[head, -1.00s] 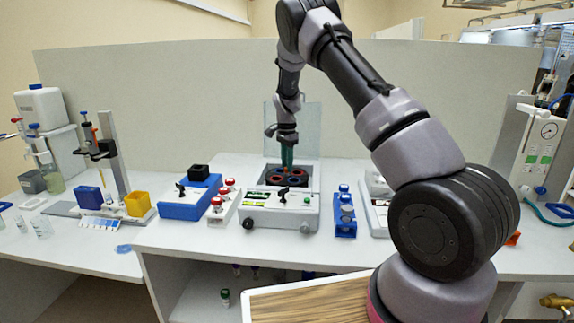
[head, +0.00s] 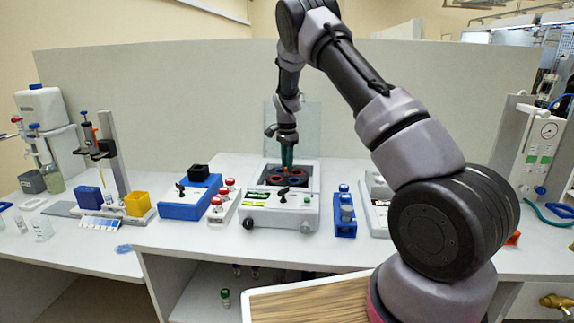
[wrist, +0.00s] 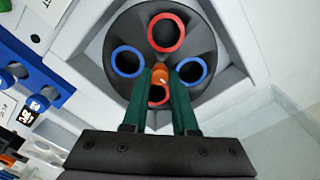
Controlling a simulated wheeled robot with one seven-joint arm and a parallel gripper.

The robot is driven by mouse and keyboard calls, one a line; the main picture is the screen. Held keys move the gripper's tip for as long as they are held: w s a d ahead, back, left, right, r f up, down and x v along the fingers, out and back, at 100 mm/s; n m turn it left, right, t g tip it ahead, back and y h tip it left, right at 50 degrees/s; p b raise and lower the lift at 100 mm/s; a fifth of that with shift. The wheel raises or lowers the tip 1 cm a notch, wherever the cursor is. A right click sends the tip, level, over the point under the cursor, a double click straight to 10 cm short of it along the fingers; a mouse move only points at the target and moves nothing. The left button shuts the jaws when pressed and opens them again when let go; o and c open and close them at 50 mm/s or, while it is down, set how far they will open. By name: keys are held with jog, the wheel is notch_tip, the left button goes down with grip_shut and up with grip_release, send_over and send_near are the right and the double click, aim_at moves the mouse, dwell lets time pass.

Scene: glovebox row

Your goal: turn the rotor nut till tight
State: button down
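The centrifuge (head: 281,218) stands on the bench with its lid (head: 304,130) raised. Its dark round rotor (head: 271,181) shows in the open bowl; in the wrist view the rotor (wrist: 190,42) has red-ringed and blue-ringed tube wells. The orange rotor nut (wrist: 160,74) is at the rotor's centre. My gripper (wrist: 160,70) comes straight down over it, with one green finger on each side and the orange nut filling the gap between the tips. In the head view my gripper (head: 288,164) is low in the bowl; the nut is hidden there.
A blue device (head: 188,200) and red-capped vials (head: 216,204) stand left of the centrifuge. A blue rack (head: 345,215) stands close on its right. The raised lid is close behind my gripper. A tall panel (head: 200,95) closes the bench's back.

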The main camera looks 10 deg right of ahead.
jog(key=c, duration=0.7)
grip_release()
notch_tip(320, 180, up, 11)
jog(key=shift+f, duration=0.1)
